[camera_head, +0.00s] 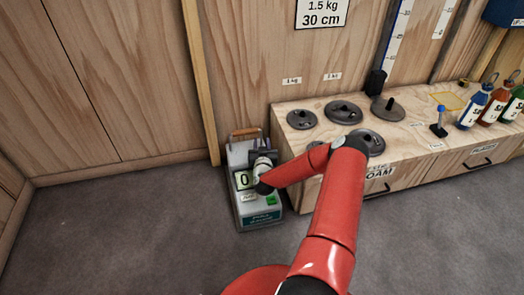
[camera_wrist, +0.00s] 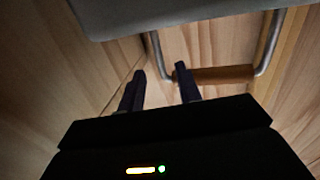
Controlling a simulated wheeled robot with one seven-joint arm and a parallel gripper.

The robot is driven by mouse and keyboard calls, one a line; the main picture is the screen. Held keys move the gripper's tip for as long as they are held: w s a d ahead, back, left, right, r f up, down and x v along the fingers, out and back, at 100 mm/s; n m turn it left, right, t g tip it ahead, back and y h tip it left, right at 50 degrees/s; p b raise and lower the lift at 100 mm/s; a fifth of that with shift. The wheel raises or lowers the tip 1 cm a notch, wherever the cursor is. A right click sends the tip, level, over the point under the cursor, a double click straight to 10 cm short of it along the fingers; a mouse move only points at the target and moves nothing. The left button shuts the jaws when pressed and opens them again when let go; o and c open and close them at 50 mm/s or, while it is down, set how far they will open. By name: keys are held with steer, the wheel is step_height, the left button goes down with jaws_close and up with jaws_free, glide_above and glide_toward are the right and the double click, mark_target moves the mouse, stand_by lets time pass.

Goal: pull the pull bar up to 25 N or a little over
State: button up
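The pull bar (camera_head: 246,132) is a wooden grip at the top of a grey pull gauge (camera_head: 240,157) standing on the floor against the wall. The gauge's display shows a 0. My gripper (camera_head: 263,152) is over the front of the gauge, hiding part of it. In the wrist view, my gripper (camera_wrist: 161,78) has its two dark fingers apart with nothing between them. The pull bar (camera_wrist: 225,75) with its bent metal side rods shows there to the right of the fingers. Its left end is close to the right fingertip; I cannot tell whether they touch.
A wooden bench (camera_head: 405,178) stands right beside the gauge. It carries several grey weight discs (camera_head: 344,111) and several bottles (camera_head: 476,106). A wooden post (camera_head: 201,85) rises behind the gauge. The grey floor (camera_head: 110,220) to the left is clear.

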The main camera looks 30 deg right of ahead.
mark_target(261, 135)
steer(key=shift+x, duration=1.85)
jaws_close()
steer(key=shift+r+p, duration=1.05)
steer(key=shift+r, duration=1)
steer(key=shift+f, duration=0.15)
steer(key=shift+f+b, duration=1.55)
steer(key=shift+f, duration=0.2)
jaws_free()
steer(key=shift+a, duration=0.1)
